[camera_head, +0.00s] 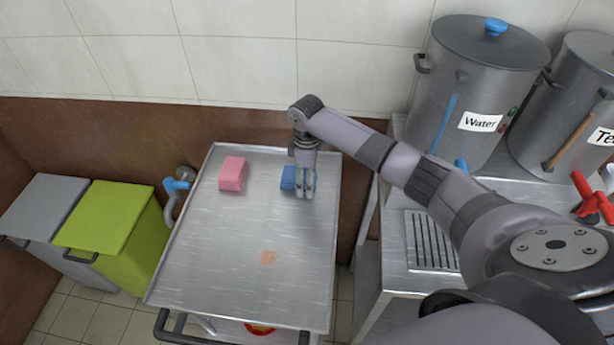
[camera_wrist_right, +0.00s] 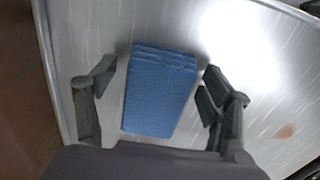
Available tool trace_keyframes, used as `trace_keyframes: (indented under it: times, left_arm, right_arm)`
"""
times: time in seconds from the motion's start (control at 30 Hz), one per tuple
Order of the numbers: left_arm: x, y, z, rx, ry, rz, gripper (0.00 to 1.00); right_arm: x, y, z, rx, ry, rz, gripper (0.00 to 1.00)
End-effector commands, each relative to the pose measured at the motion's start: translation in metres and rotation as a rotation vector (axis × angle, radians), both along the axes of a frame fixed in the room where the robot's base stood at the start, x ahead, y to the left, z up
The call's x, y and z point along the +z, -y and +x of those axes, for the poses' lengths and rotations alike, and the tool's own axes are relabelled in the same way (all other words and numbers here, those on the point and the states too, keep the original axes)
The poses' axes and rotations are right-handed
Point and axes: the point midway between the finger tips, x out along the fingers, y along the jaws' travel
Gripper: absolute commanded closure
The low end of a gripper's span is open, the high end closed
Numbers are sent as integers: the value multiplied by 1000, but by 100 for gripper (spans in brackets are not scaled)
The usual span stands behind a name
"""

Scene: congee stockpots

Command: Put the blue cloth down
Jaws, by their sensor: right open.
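The blue cloth (camera_head: 289,178) is a folded stack on the metal cart top (camera_head: 240,240), near its far right corner. My right gripper (camera_head: 304,184) is over the cloth and partly covers it in the head view. In the right wrist view the blue cloth (camera_wrist_right: 160,90) lies between the two open fingers of my right gripper (camera_wrist_right: 152,92), with a gap on each side. The cloth appears to rest on the metal surface. My left gripper is not in view.
A folded pink cloth (camera_head: 233,173) lies left of the blue one. An orange-brown stain (camera_head: 268,257) marks the cart top. A green bin (camera_head: 108,222) and a grey bin (camera_head: 45,210) stand at left. The water pot (camera_head: 480,85) stands on the right counter.

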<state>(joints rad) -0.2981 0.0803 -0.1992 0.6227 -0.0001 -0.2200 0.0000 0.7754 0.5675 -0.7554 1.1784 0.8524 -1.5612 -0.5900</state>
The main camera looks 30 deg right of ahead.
Motion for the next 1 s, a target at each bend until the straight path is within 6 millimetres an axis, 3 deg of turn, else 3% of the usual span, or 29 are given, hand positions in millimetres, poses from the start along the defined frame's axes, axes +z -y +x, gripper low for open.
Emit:
trace_keyframes:
  times: [0.37, 0.8, 1.0]
  left_arm:
    - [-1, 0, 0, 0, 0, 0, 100]
    - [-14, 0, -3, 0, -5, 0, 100]
    - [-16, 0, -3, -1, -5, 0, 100]
  right_arm:
    - [11, 0, 1, 1, 2, 1, 26]
    - [97, 0, 0, 0, 4, 0, 26]
    - [119, -1, 0, 0, 1, 1, 26]
